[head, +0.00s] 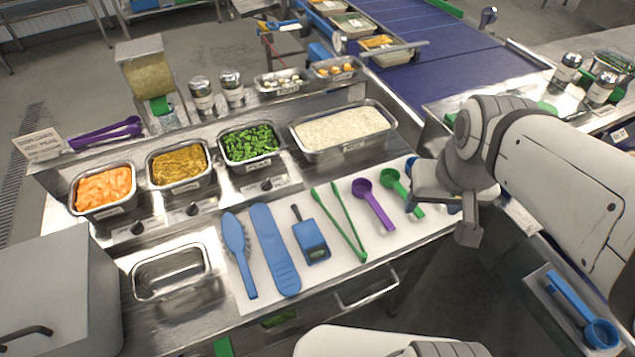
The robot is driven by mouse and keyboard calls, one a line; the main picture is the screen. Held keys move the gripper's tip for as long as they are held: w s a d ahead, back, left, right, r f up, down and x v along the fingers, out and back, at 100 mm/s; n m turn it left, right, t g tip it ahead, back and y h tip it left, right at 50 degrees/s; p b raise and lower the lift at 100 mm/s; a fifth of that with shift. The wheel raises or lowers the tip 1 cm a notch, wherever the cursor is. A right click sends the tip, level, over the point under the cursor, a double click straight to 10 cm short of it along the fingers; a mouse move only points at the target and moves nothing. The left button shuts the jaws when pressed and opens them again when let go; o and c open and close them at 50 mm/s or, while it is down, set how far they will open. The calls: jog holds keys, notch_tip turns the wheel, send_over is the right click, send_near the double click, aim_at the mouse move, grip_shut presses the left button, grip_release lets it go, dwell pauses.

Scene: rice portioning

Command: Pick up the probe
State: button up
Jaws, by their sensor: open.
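The probe (311,240) looks like a blue handheld unit with a small display and a short dark stem. It lies on the white mat (340,272) between a long blue spatula-like tool and green tongs, with its stem toward the back. My gripper (443,212) is at the right end of the mat, above the green scoop and well to the right of the probe. It is open, with nothing visible in it. My arm hides the right end of the mat.
Beside the probe lie a blue brush (237,250), blue spatula-like tool (273,250), green tongs (345,225), purple scoop (372,205) and green scoop (400,190). Food pans, including a rice pan (343,130), stand behind. A grey box (60,290) is at front left.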

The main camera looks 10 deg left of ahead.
jog(key=o, duration=0.4)
jog(key=w+a+f+n+g+b, duration=0.1)
jog(key=w+a+f+n+b, duration=0.1)
jog(key=w+a+f, duration=0.3)
jog(key=a+f, duration=0.2)
jog(key=a, duration=0.2)
jog(key=shift+w+n+g+b, duration=0.3)
jog(key=shift+n, duration=0.1)
jog(key=n+g+b, duration=0.2)
jog(key=n, duration=0.1)
send_over(308, 234)
jog(key=f, duration=0.9)
jog(key=shift+w+d+f, duration=0.2)
jog(key=shift+d+f, duration=0.05)
jog(key=shift+d, duration=0.1)
jog(key=shift+s+a+f, duration=0.1)
jog(key=shift+a+f, duration=0.05)
jog(key=shift+f, duration=1.95)
jog(key=shift+s+a+f, duration=0.1)
jog(key=shift+a+f, duration=0.05)
jog(key=shift+f, duration=1.9)
